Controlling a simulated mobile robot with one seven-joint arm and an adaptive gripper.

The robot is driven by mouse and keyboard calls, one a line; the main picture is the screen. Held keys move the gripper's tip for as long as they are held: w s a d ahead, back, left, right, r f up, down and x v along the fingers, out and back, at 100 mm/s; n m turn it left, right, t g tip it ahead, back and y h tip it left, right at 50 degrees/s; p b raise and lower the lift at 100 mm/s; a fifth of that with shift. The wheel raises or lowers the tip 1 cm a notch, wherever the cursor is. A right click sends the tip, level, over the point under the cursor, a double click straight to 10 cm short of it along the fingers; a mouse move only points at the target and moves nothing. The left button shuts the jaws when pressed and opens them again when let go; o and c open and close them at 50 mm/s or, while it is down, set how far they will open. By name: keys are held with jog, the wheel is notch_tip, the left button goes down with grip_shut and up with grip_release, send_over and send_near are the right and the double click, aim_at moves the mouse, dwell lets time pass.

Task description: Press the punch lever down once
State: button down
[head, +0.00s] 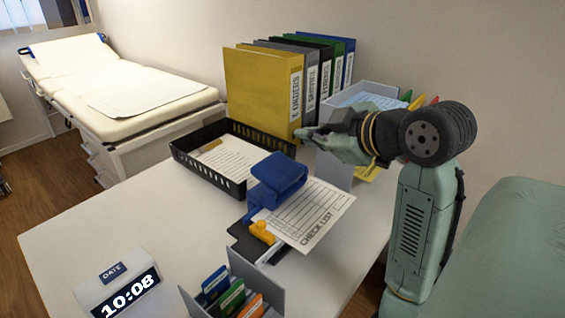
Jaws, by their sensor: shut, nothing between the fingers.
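A blue punch (277,178) stands near the middle of the white desk (90,225), its broad lever part on top. A printed checklist sheet (315,213) lies against its right side; I cannot tell whether the sheet sits in its slot. My gripper (303,134) is shut and empty. In the picture it is above and to the right of the punch, apart from it, in front of the binders and pointing left. The lower part of the punch is partly hidden.
A black tray (180,155) with papers stands behind left of the punch. Several binders (262,88) and a grey file holder (365,95) stand behind. An orange stamp (262,232), a card holder (262,270) and a clock (122,285) are in front. The desk's left side is clear.

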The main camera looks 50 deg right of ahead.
aim_at(287, 174)
jog(key=shift+s, duration=0.2)
jog(key=shift+f, duration=0.1)
jog(key=w+f+b, duration=0.3)
jog(key=f+b, duration=0.3)
jog(key=f, duration=0.2)
jog(key=shift+a, duration=0.15)
jog(key=shift+w+f, duration=0.1)
dwell(1.2)
jog(key=shift+w+f+b, duration=0.15)
jog(key=shift+f+b, duration=0.15)
jog(key=shift+b, duration=0.1)
jog(key=shift+w+f+b, duration=0.15)
jog(key=shift+f+b, duration=0.15)
jog(key=shift+f, duration=0.2)
jog(key=shift+w+f+b, duration=0.15)
jog(key=shift+f+b, duration=0.15)
jog(key=shift+f, duration=0.2)
dwell(1.1)
jog(key=shift+r, duration=0.1)
